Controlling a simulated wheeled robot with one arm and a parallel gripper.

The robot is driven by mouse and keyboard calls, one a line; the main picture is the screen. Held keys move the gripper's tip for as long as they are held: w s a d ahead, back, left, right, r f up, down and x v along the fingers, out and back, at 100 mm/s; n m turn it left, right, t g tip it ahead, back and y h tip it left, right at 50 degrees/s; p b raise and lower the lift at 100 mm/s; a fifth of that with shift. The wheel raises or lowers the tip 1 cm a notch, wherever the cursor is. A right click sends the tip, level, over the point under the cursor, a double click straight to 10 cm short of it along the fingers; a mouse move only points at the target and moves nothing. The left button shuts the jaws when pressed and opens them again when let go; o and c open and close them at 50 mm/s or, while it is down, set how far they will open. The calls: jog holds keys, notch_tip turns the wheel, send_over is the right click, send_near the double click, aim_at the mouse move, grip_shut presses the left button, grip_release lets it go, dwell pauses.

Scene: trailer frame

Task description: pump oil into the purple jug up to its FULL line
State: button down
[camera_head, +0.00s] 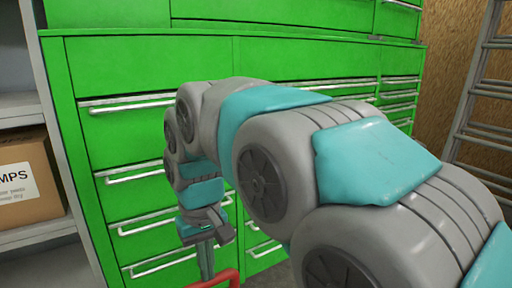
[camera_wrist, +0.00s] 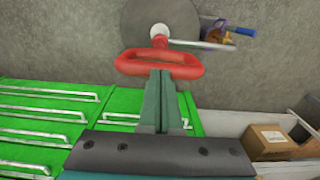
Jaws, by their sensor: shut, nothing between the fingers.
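A red loop-shaped pump handle (camera_wrist: 128,66) shows in the wrist view on top of a pale rod, above a round grey lid. Its edge also shows at the bottom of the head view (camera_head: 228,278). My gripper (camera_wrist: 161,76) is shut and empty, with its fingertips overlapping the near bar of the handle; I cannot tell whether they touch it. In the head view my gripper (camera_head: 207,268) points down beside the handle. A small blue-purple thing (camera_wrist: 213,31) by the pale spout may be the purple jug. Its FULL line and oil level cannot be made out.
A green drawer cabinet (camera_head: 90,60) with metal handles stands close behind my arm. A shelf with a cardboard box (camera_head: 30,175) is on the left. A ladder (camera_head: 478,90) leans at the right. Grey floor (camera_wrist: 60,40) is clear left of the round lid.

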notch_tip(320, 180, up, 11)
jog(key=p, duration=0.5)
dwell(0.5)
jog(key=shift+r, duration=0.1)
dwell(0.8)
